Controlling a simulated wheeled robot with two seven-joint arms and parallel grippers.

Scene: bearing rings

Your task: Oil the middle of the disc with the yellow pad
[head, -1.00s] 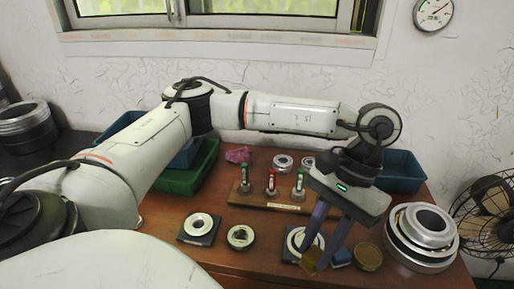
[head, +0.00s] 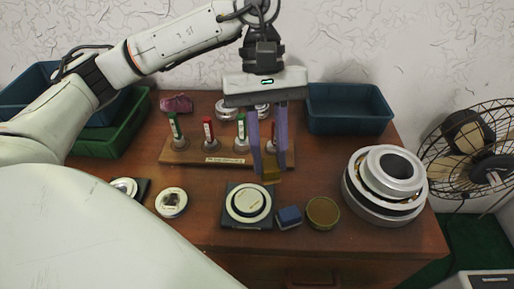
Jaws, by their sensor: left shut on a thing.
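My left gripper (head: 267,158) hangs down from above with its purple fingers shut on the yellow pad (head: 271,174). The pad is just behind and slightly right of a pale disc (head: 248,203) that lies flat on a dark square plate (head: 232,222). The pad appears above the table, apart from the disc; its exact height is hard to tell. The disc shows a pale round middle inside a dark ring and a lighter outer ring. My right gripper is not in view.
A blue block (head: 289,216) and a round brown-topped tin (head: 322,212) stand right of the disc. Stacked metal rings (head: 386,183) are farther right. A wooden rack (head: 182,157) with coloured-topped pegs is behind. Another ring piece (head: 171,202) lies left. A blue bin (head: 348,108) is at the back.

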